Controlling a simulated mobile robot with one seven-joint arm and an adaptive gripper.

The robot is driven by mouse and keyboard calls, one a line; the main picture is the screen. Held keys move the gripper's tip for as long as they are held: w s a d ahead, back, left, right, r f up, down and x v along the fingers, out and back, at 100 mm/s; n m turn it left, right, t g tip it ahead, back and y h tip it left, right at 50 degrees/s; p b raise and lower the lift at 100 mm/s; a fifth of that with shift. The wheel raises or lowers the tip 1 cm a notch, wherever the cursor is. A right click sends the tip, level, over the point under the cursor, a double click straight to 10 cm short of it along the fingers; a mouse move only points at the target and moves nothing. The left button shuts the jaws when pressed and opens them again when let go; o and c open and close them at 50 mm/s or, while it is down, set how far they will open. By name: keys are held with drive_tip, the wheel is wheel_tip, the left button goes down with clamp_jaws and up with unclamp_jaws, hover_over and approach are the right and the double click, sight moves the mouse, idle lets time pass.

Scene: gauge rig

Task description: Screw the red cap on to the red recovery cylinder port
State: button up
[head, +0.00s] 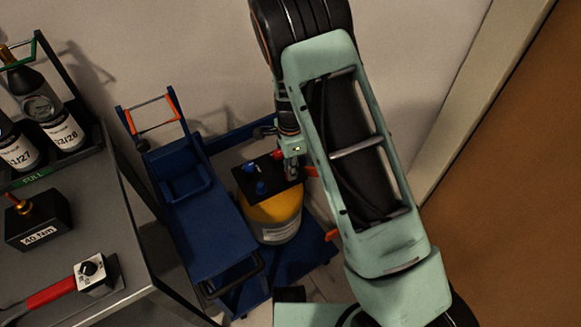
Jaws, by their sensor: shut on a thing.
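The recovery cylinder (280,216) is yellow with a pale label and stands upright on a blue cart base. A black plate (246,181) covers its top and carries blue fittings (261,187). My gripper (291,168) reaches down over the right side of this plate. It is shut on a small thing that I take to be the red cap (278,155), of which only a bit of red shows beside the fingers. The red port is not clearly visible, and I cannot tell whether the cap touches it.
A blue cart (205,232) with an orange-gripped handle stands left of the cylinder. A wall stands close behind.

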drive_tip(key=m, duration=0.1)
drive_tip(key=m+p, duration=0.1)
drive_tip(key=m, duration=0.1)
drive_tip(key=shift+w+a+r, duration=0.15)
drive_tip(key=shift+w+a, duration=0.05)
drive_tip(key=shift+a, duration=0.05)
drive_tip(key=shift+m+p, duration=0.3)
drive_tip(key=shift+c, duration=0.5)
drive_tip(key=shift+d+m, duration=0.1)
drive_tip(key=shift+m, duration=0.2)
drive_tip(key=shift+w+m+p, duration=0.1)
drive_tip(key=shift+m+p, duration=0.6)
drive_tip(key=o, duration=0.6)
drive_tip(key=shift+c, duration=0.2)
drive_tip(key=o, duration=0.7)
drive_tip(key=shift+s+d, duration=0.15)
drive_tip(key=shift+s, duration=0.05)
